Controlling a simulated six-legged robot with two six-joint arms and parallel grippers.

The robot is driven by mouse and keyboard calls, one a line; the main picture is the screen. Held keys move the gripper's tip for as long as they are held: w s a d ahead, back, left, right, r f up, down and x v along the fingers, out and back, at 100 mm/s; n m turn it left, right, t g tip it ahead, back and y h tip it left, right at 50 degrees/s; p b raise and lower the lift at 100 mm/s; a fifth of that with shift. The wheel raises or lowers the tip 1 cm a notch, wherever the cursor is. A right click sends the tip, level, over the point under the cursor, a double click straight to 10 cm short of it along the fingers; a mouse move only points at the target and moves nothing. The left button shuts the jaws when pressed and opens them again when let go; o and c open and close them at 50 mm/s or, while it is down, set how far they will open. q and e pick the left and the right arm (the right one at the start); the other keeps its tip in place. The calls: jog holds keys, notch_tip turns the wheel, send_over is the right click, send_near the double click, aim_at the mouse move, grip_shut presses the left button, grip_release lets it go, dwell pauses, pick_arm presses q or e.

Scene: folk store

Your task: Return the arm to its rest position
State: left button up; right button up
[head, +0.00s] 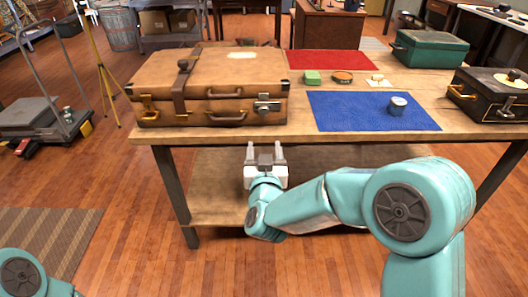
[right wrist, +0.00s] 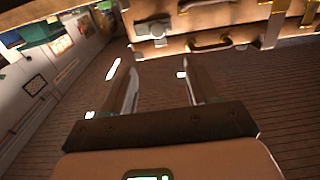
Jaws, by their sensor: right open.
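My right arm is teal and reaches in from the right in the head view. Its gripper (head: 265,155) is open and empty, in front of the table's (head: 350,148) front edge, below the brown suitcase (head: 215,75). In the right wrist view the two fingers (right wrist: 160,85) are apart with nothing between them. The suitcase's front with its latch and handle shows beyond them at the top. Of my left arm only a teal part shows at the bottom left corner of the head view; its gripper is not in view.
A lower shelf (head: 215,195) lies under the tabletop. Open wooden floor (head: 120,180) is at left.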

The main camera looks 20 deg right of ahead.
jog(key=shift+w+d+f, duration=0.1)
dwell(0.5)
jog(key=s+d+f+g, duration=0.2)
jog(key=d+f, duration=0.1)
jog(key=f, duration=0.5)
jog(key=s+d+f+g, duration=0.15)
jog(key=d+f, duration=0.25)
jog(key=f, duration=0.5)
jog(key=s+a+f+n+g+y, duration=0.2)
jog(key=s+f+g+y, duration=0.15)
jog(key=s+f, duration=0.55)
jog(key=s+a+f+g+y, duration=0.2)
jog(key=s+a+f+g, duration=0.25)
jog(key=s, duration=0.45)
jog(key=s+a+f+g+y, duration=0.35)
jog(key=s+f+g, duration=0.2)
jog(key=s, duration=0.45)
notch_tip(320, 180, up, 14)
jog(key=m+p, duration=0.1)
jog(key=p, duration=1.3)
jog(key=shift+s+a+f+h, duration=0.2)
jog(key=shift+s+a+h, duration=0.1)
jog(key=shift+s+a, duration=0.1)
